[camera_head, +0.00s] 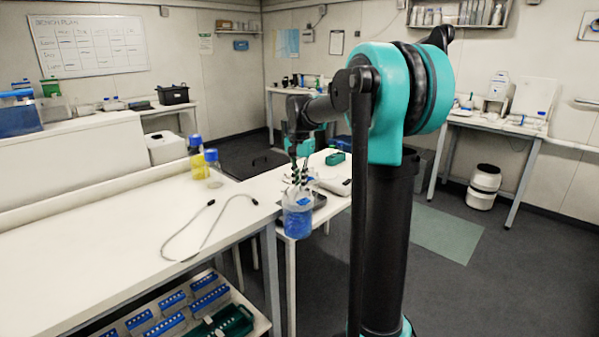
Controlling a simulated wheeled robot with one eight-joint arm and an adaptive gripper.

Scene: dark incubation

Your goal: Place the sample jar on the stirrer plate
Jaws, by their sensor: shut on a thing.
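My gripper (299,187) points down at the end of my arm. It is shut on the sample jar (298,222), a clear jar with blue contents, near its top. The jar is upright in front of the end of the small white bench, and its lower part shows below the bench top's edge. Whether it touches anything is hard to tell. A low white device (336,187) lies on that bench just right of my gripper. It may be the stirrer plate, but I cannot tell. A dark flat surface behind the jar is partly hidden.
On the long white bench (120,235) at left stand a yellow-filled bottle (196,162) and a clear bottle (214,172), both blue-capped. A looped grey cable (205,228) lies there. A green box (335,158) sits farther back. Racks with blue items fill the shelf below.

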